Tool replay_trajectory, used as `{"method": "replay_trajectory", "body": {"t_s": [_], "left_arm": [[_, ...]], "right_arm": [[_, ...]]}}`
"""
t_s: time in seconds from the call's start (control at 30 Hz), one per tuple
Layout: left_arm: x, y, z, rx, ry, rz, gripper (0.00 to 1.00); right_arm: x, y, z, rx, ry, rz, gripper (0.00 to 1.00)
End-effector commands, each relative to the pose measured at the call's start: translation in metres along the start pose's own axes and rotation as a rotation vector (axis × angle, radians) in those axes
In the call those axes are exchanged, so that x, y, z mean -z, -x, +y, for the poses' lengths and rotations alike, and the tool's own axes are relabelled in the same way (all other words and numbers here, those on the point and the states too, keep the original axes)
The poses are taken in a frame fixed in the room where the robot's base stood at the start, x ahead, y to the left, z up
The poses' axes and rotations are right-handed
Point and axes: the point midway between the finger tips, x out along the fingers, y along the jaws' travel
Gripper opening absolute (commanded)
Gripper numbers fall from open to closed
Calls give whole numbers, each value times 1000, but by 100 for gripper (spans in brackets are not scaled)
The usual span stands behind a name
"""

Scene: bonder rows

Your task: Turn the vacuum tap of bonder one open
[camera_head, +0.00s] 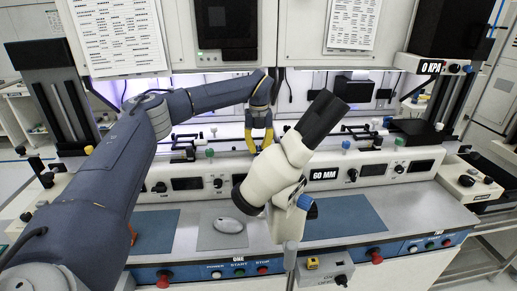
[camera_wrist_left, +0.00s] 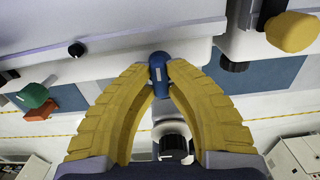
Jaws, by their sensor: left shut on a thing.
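My left gripper (camera_head: 259,148) reaches down to the rear rail of the bench, behind the microscope. Its yellow fingers also show in the left wrist view (camera_wrist_left: 158,85), closed on a small blue tap handle (camera_wrist_left: 158,72) with a white mark. The handle sits between the fingertips; in the head view I cannot make it out behind the fingers. I cannot tell how far it is turned. The bonder one panel (camera_head: 238,255) is on the bench front below, left of the microscope. My right gripper is not in view.
The cream microscope (camera_head: 290,165) stands close in front of my left gripper. A green knob (camera_head: 210,153) is to its left on the rail. Blue mats (camera_head: 350,215) lie clear.

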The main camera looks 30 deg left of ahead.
Motion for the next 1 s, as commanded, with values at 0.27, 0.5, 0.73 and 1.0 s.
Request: {"method": "replay_trajectory", "body": {"t_s": [0.27,0.5,0.73,1.0], "left_arm": [[1,-1,0,-2,50,2,0],[1,-1,0,-2,55,2,0],[1,-1,0,-2,55,2,21],[0,0,0,-1,54,1,38]], "right_arm": [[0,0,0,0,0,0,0],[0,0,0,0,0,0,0],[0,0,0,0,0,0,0],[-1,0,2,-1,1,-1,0]]}}
